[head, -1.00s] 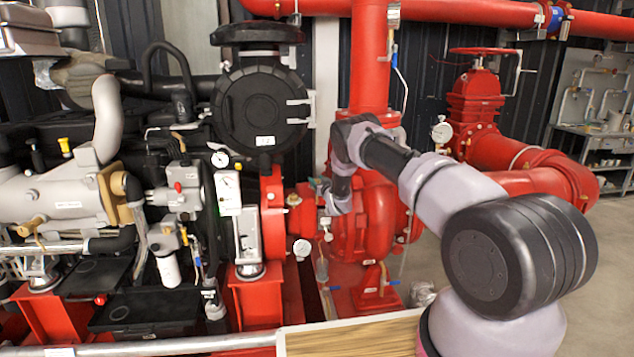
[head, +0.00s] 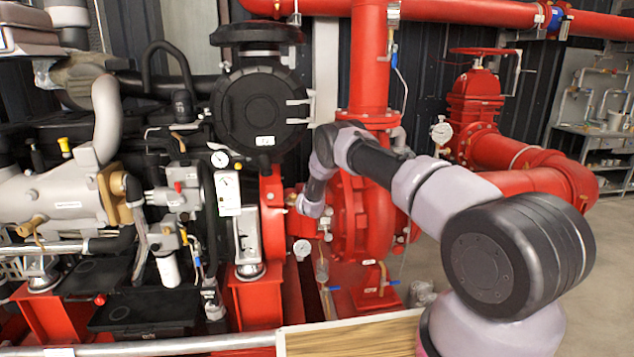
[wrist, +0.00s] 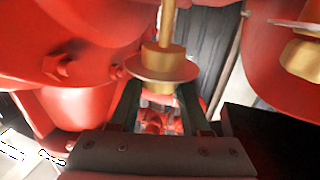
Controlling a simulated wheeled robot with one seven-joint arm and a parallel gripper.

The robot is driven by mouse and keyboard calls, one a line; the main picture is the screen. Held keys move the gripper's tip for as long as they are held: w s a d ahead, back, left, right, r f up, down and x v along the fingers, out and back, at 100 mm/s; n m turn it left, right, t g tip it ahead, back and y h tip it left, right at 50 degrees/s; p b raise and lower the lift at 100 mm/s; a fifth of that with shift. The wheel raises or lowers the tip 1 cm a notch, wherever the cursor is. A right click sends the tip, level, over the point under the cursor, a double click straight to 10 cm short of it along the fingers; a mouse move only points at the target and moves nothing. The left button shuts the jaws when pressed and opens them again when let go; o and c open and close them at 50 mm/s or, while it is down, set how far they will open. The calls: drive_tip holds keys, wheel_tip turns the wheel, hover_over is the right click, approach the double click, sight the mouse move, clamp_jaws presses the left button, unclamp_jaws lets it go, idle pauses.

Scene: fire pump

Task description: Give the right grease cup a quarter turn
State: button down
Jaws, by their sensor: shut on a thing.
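In the wrist view a brass grease cup (wrist: 163,62) with a wide round flange and a thin stem sits at the fingertips of my gripper (wrist: 160,90). The two dark fingers are shut on the cup, one on each side of its lower part. A second brass cup (wrist: 303,58) with a similar flange shows at the right edge of the wrist view, apart from the fingers. From the wrist view alone I cannot tell which is the right cup. In the head view my wrist is at the red pump (head: 352,215), and the fingers are not clear there.
Red pump casing with bolts (wrist: 62,68) lies close on the left of my gripper. The engine (head: 60,195) fills the left, and a wooden board (head: 350,338) lies in front. Open floor (head: 600,270) is at the right.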

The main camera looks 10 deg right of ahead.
drive_tip(key=shift+m+g+h, duration=0.5)
drive_tip(key=shift+m+h, duration=0.5)
drive_tip(key=shift+h, duration=0.5)
drive_tip(key=shift+c, duration=1.8)
unclamp_jaws()
drive_tip(key=shift+s, duration=0.1)
drive_tip(key=v, duration=1)
drive_tip(key=shift+s+a, duration=0.2)
drive_tip(key=shift+s, duration=0.05)
drive_tip(key=shift+s, duration=0.1)
